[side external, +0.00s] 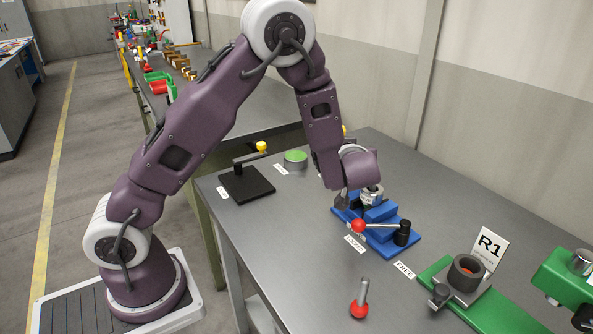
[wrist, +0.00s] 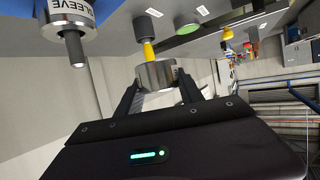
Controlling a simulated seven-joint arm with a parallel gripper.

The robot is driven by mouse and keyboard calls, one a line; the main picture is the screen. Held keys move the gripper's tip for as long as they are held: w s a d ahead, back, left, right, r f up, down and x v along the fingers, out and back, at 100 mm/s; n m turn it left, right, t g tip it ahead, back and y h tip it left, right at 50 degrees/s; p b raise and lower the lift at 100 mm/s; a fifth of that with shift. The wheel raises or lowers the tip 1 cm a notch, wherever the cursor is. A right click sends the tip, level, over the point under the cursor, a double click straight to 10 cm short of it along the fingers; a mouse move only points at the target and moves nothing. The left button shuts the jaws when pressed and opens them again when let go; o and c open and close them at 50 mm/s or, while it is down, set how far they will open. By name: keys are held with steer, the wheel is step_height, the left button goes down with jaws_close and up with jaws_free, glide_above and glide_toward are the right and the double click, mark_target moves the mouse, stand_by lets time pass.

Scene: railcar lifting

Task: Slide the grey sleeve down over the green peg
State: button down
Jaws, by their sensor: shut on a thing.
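My gripper (wrist: 155,95) is shut on a short grey metal cylinder, which looks like the sleeve (wrist: 157,75), in the wrist view. In the side external view a grey metal cylinder (side external: 371,193) shows below my wrist, at the blue fixture (side external: 410,246); my fingers are mostly hidden there, and I cannot tell whether this is the held piece. I cannot make out a green peg in either view. A yellow piece (wrist: 148,50) shows just beyond the held cylinder, with a dark grey cylinder (wrist: 148,26) behind it.
The blue fixture has a red-ball lever (side external: 358,226) and a black knob (side external: 403,231). A green plate (side external: 484,306) with a dark ring (side external: 466,272) lies right. A green-topped disc (side external: 295,157) and black plate (side external: 246,185) lie left.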

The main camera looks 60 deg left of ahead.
steer(key=w+d+r+m+t+h, duration=0.1)
steer(key=d, duration=0.1)
steer(key=w+d+r+m+t+h, duration=0.1)
steer(key=w+d+r+m, duration=0.1)
steer(key=w+d+r+m+t+h, duration=0.1)
steer(key=w+d+r+t+h, duration=0.1)
steer(key=d, duration=0.1)
steer(key=shift+w+m, duration=0.1)
steer(key=shift+m, duration=0.3)
steer(key=shift+d+f, duration=0.1)
steer(key=shift+f, duration=2.6)
steer(key=shift+f, duration=2.1)
steer(key=c, duration=0.7)
jaws_free()
